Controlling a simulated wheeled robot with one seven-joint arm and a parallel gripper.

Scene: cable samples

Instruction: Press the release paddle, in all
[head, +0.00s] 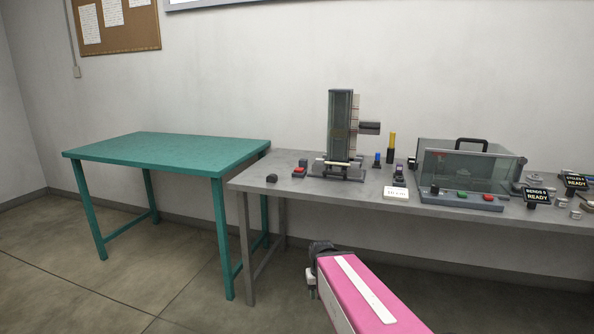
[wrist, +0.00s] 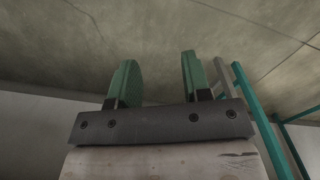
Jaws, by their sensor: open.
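I cannot tell for certain which part is the release paddle. A tall test tower (head: 341,125) with a dark clear front stands on the grey bench, with a light crossbar (head: 338,162) low on it and a grey cylinder (head: 370,128) sticking out at its right. A small box with a red button (head: 299,172) sits left of the tower base. My gripper (wrist: 156,70) shows two green fingers spread apart with nothing between them. In the head view it hangs low in front of the bench, mostly hidden by my pink arm, well apart from the tower.
The grey bench (head: 250,184) also holds a dark rounded piece (head: 272,178), a white card (head: 396,193), a clear-fronted case (head: 465,172) with red and green buttons, and two READY displays, one here (head: 537,196). A bare teal table (head: 165,149) stands left. The floor before the tables is clear.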

